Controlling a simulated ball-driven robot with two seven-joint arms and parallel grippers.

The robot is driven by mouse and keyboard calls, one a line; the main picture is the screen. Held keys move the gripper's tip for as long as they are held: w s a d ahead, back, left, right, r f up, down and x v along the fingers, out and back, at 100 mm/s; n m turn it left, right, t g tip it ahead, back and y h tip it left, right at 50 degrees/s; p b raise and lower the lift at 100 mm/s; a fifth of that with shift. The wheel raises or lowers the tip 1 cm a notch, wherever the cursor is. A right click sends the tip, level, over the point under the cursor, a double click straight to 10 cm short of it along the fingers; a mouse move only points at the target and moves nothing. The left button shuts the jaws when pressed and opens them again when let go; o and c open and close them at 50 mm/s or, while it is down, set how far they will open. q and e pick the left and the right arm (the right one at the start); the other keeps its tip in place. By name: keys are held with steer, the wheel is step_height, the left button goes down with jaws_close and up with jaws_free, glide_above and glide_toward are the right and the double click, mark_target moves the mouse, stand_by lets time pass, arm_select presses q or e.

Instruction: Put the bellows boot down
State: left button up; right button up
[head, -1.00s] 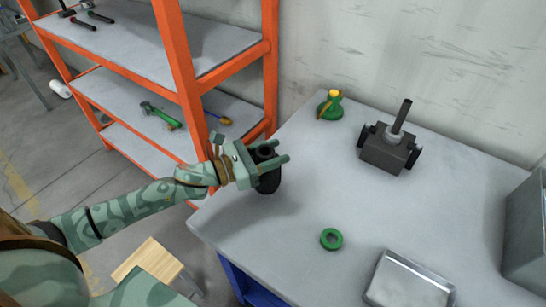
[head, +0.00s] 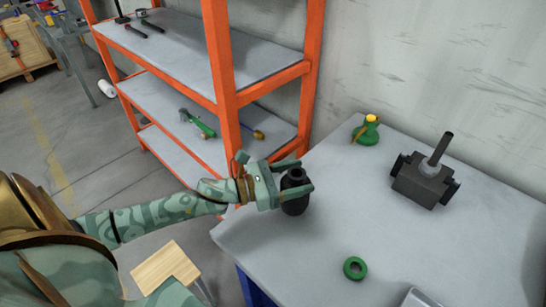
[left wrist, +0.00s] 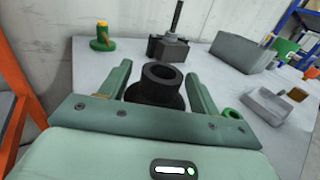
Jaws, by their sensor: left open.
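The black bellows boot (head: 295,192) stands upright at the left part of the grey workbench (head: 300,245). My left gripper (head: 305,174) is open, with one finger on either side of the boot. In the left wrist view the boot (left wrist: 161,84) shows its round open top between the two spread fingers (left wrist: 158,88), with gaps beside it. The boot's foot seems to rest on the bench, though its contact is partly hidden. My right gripper is not in view.
A dark screw jack (head: 425,182) stands at the back right. A green bottle-shaped item (head: 367,131) is at the back edge and a green ring (head: 355,268) near the front. An orange shelf rack (head: 228,90) stands close to my left arm.

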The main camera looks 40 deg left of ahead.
arm_select(q)
steer(key=v, duration=1)
